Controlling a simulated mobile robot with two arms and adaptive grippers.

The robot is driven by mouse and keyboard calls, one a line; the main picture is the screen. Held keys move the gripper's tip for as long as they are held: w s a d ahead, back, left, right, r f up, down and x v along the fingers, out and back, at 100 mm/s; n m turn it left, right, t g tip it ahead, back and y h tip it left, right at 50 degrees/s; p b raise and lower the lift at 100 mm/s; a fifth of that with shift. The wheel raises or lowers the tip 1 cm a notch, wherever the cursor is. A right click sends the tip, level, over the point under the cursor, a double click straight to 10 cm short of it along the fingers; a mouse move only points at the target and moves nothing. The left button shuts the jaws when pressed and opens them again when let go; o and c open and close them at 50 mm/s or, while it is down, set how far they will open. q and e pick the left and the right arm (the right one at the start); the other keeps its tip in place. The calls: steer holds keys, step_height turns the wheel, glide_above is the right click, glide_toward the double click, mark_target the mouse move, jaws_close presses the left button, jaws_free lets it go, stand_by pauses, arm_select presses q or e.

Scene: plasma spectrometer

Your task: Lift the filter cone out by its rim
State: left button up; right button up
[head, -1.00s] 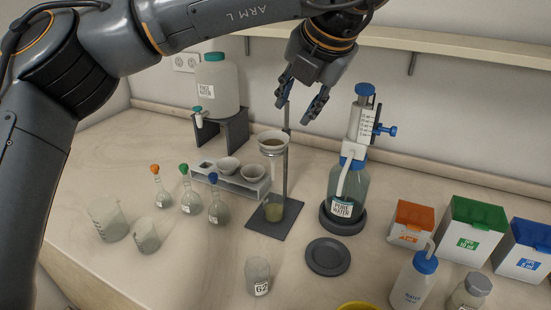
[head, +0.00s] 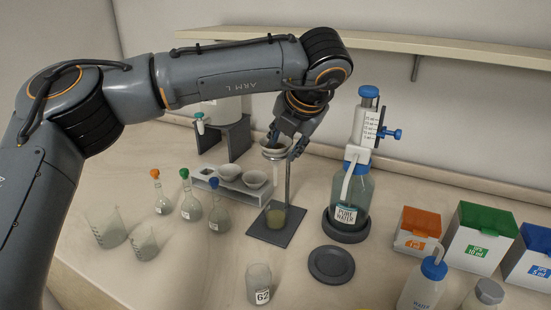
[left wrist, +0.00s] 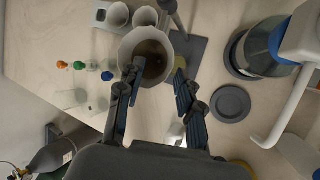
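The filter cone (head: 274,153) is white and sits upright on the stand (head: 289,190), above a beaker of yellowish liquid (head: 276,215). In the left wrist view the cone (left wrist: 150,42) shows its round rim and a brown inside. My left gripper (head: 285,138) is at the cone's rim, pointing down. Its fingers (left wrist: 158,75) are spread apart in the left wrist view. One finger overlaps the inside of the cone near the rim, the other lies just outside. I cannot tell whether either touches it. My right gripper is in neither view.
A rack with white cups (head: 231,187) stands left of the stand. Small flasks (head: 190,206) are farther left. The pure water dispenser bottle (head: 349,195) stands close on the right. A dark round disc (head: 331,265) and a glass beaker (head: 259,284) are in front.

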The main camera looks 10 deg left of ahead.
arm_select(q)
steer(key=shift+c, duration=0.8)
steer(key=shift+d, duration=0.1)
jaws_close()
